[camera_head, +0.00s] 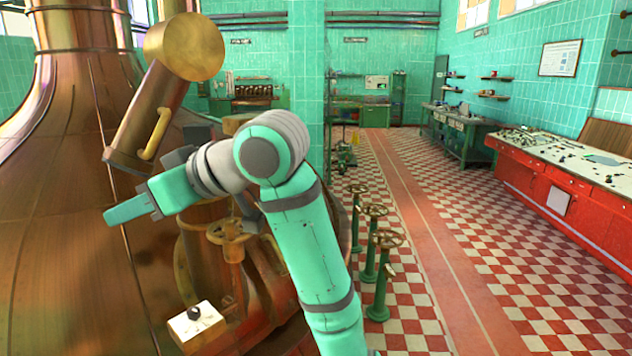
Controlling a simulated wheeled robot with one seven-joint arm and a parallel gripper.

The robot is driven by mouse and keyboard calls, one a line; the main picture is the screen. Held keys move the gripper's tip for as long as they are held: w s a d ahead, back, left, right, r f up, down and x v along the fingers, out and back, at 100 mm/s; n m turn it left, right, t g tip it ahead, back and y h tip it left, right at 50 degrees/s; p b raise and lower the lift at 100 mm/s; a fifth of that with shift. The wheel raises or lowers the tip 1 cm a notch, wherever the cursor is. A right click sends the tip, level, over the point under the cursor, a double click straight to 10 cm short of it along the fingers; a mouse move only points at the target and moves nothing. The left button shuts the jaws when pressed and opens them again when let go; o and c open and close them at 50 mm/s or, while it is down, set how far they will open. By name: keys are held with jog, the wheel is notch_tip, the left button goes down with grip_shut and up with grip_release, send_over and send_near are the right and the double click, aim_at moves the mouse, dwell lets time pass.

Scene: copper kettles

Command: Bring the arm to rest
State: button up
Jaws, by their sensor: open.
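My arm (305,230), green with grey joints, rises from the bottom centre, bends at an elbow and reaches left in front of a big copper kettle (60,230). My gripper (122,208) is open at the arm's left end, pointing left, with nothing seen in it. It is seen from the side, so the gap between its fingers is mostly hidden. A brass and copper cylinder (150,115) with a yellow handle (156,135) stands tilted above and behind the gripper; I cannot tell whether they touch.
A brass valve wheel (228,231) and a white switch box (196,323) sit on the kettle's side below the arm. Green valve stands (378,290) line the floor right of my arm. A red console (560,185) stands at the right. The checkered aisle between is clear.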

jog(key=w+d+f+m+t+y, duration=0.1)
jog(key=w+d+f+m+t, duration=0.25)
jog(key=f, duration=0.75)
jog(key=w+f+m+t+y, duration=0.1)
jog(key=w+f+m+t, duration=0.35)
jog(key=f, duration=0.75)
jog(key=s+d+f+m+t+h, duration=0.2)
jog(key=d+f+m+h, duration=0.15)
jog(key=f, duration=0.75)
jog(key=s+d+f+m+t+h, duration=0.25)
jog(key=d+f+m, duration=0.2)
jog(key=f, duration=0.65)
jog(key=s+d+f+m+h, duration=0.1)
jog(key=s+d+f+h, duration=0.2)
jog(key=s+d+f, duration=0.45)
jog(key=s+d+f+m+h, duration=0.1)
jog(key=s+d+f+h, duration=0.3)
jog(key=s, duration=0.6)
jog(key=s+d+r+n, duration=0.1)
jog(key=s+d, duration=0.1)
jog(key=s, duration=0.8)
jog(key=s+d+r+n+h, duration=0.1)
jog(key=s+d+n, duration=0.1)
jog(key=s, duration=0.8)
jog(key=shift+s+g+h, duration=0.3)
jog(key=shift+s+g, duration=0.05)
jog(key=shift+s, duration=0.05)
